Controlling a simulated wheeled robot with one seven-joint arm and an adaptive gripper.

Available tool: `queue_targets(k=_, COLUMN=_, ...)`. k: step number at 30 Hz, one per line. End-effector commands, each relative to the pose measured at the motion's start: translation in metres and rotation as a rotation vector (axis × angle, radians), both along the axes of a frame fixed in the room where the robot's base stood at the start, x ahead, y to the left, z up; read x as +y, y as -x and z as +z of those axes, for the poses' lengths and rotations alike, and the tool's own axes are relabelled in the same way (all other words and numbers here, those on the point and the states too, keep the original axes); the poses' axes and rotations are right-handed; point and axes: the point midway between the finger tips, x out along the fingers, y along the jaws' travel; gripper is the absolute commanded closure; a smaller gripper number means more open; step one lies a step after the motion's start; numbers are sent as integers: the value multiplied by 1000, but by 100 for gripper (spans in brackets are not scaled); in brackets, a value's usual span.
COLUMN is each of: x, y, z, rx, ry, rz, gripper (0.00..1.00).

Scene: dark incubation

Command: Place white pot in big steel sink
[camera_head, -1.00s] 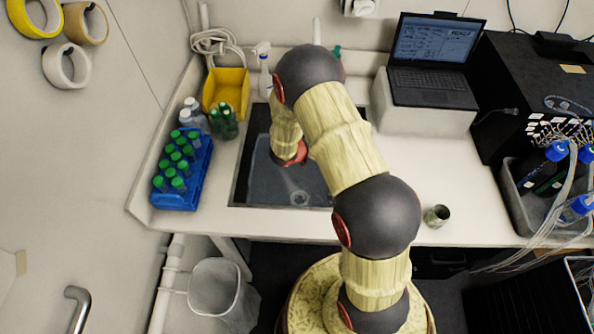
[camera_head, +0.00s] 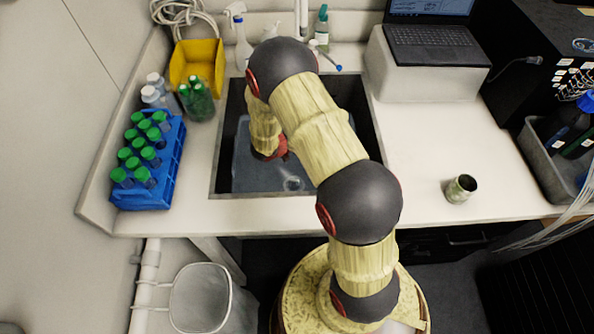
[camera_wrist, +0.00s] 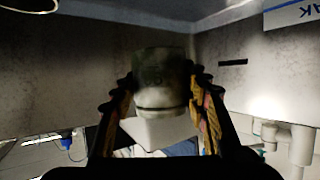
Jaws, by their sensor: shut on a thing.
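The big steel sink (camera_head: 243,178) is set in the counter in the middle of the head view, with its dark basin partly covered by my arm. The end of my arm reaches down over the basin, and my gripper itself is hidden there. In the wrist view my gripper (camera_wrist: 158,80) is shut on a short round pot (camera_wrist: 163,98), which shows dim greyish-green with a pale lower band between the two fingers. Whether the pot touches the sink floor cannot be told.
A blue rack (camera_head: 150,195) of green-capped bottles stands left of the sink, with a yellow bin (camera_head: 197,66) behind. Spray bottles (camera_head: 242,45) stand at the back. A small open metal can (camera_head: 460,188) stands on the right counter (camera_head: 425,135), which is otherwise largely clear. A laptop (camera_head: 432,40) is behind.

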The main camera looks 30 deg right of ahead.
Motion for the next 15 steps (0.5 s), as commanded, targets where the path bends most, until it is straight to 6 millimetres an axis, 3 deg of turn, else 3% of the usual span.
queue_targets(k=1, x=0, y=0, z=-11, rx=-1, ry=1, rz=1, gripper=82)
queue_targets(k=8, x=0, y=0, z=-24, rx=0, ry=0, rz=0, gripper=82)
queue_targets(k=15, x=0, y=0, z=-64, rx=1, ry=0, rz=0, gripper=82)
